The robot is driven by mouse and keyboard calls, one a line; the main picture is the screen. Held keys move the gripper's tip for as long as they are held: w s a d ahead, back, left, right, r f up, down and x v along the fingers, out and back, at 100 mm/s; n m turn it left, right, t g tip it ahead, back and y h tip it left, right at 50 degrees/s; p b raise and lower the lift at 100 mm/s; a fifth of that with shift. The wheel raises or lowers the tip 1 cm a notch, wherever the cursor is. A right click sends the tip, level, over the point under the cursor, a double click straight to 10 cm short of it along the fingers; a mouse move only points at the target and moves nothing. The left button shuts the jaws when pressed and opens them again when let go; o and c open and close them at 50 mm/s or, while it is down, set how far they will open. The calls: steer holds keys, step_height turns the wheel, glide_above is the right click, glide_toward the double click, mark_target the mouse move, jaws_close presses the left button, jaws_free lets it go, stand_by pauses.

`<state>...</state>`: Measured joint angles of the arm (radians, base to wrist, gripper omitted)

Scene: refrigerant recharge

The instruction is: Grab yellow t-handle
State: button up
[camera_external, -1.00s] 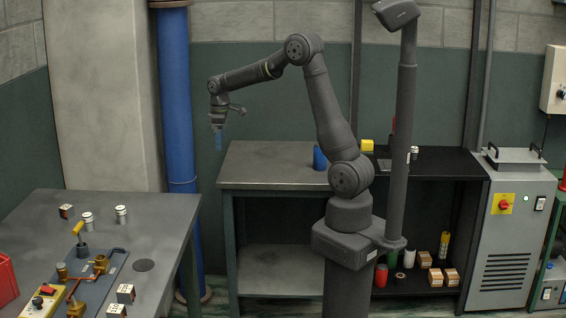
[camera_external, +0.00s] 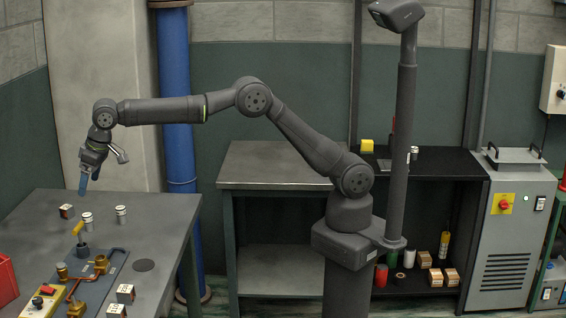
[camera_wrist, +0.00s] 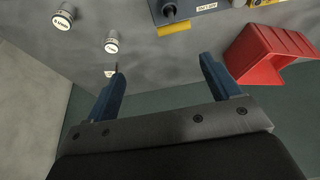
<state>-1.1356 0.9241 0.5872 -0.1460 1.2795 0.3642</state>
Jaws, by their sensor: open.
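The yellow T-handle (camera_external: 77,229) stands upright in a dark round socket on the fixture plate (camera_external: 110,268) on the left table. It also shows in the wrist view (camera_wrist: 173,28), where it is at the top, beyond my fingers. My gripper (camera_external: 85,188) is above the back part of that table, higher than the handle and apart from it. Its two blue fingers are spread, with nothing between them, as the wrist view also shows (camera_wrist: 162,82).
White canisters (camera_external: 121,214) and a small box (camera_external: 66,211) stand behind the handle. A red bin (camera_wrist: 268,55) is at the table's left edge. Copper pipework (camera_external: 75,278) lies on the plate. More small boxes (camera_external: 126,293) sit at the front right. The table's right side is fairly clear.

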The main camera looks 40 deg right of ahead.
steer(key=s+a, duration=0.2)
glide_toward(78, 226)
steer(key=x, duration=0.7)
steer(key=shift+a, duration=0.15)
steer(key=x, duration=0.5)
steer(key=shift+w, duration=0.15)
steer(key=c, duration=1.1)
steer(key=shift+r, duration=0.1)
